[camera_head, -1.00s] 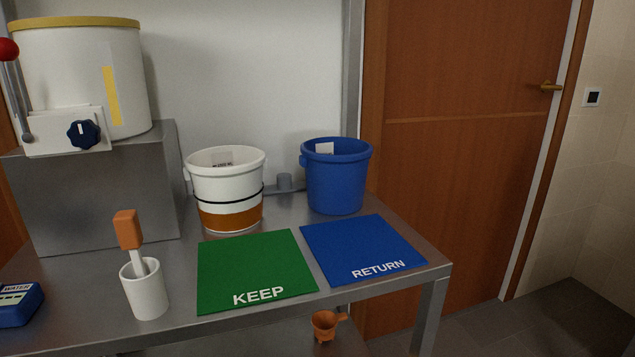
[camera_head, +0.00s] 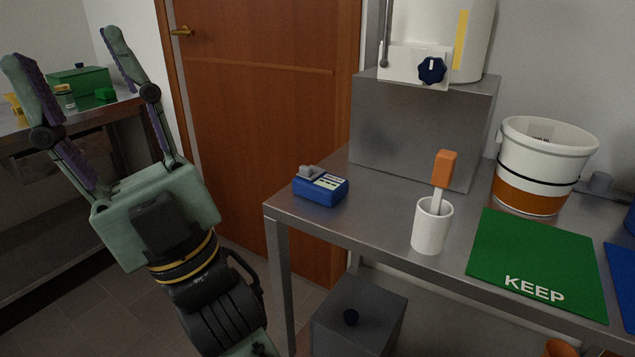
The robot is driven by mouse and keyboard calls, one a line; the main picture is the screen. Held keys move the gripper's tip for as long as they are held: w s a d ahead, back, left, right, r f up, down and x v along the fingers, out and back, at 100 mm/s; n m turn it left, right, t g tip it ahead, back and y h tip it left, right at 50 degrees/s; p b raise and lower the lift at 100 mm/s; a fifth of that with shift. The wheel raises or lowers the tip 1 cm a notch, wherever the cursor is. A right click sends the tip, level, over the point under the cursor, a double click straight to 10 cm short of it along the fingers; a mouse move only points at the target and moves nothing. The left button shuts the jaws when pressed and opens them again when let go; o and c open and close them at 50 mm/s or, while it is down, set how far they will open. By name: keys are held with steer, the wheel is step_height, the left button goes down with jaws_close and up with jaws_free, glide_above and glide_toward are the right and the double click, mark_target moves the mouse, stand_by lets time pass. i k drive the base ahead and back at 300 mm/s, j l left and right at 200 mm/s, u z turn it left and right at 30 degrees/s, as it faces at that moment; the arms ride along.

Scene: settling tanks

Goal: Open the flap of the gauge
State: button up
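A small blue device (camera_head: 320,190), which looks like the gauge, sits on the left part of the steel table in the camera_head view. It has a pale label on top and a grey raised piece (camera_head: 308,172) at its left; I cannot tell whether that piece is the flap. My gripper (camera_head: 64,50) is at the left, raised, with its two fingers spread wide and nothing between them. It is well apart from the blue device, to its left.
A white cup (camera_head: 431,228) with an orange-handled tool stands right of the device. A grey box (camera_head: 420,135) carries a white tank (camera_head: 472,40) behind. A green KEEP mat (camera_head: 540,265) and white bucket (camera_head: 545,155) are at right. Another table (camera_head: 30,150) stands far left.

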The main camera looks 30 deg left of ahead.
mark_target(311, 173)
steer(key=i+u, duration=0.2)
steer(key=u, duration=0.2)
steer(key=i+l+u, duration=0.1)
steer(key=u, duration=0.3)
steer(key=i+l+u, duration=0.2)
steer(key=u, duration=0.2)
steer(key=i, duration=0.1)
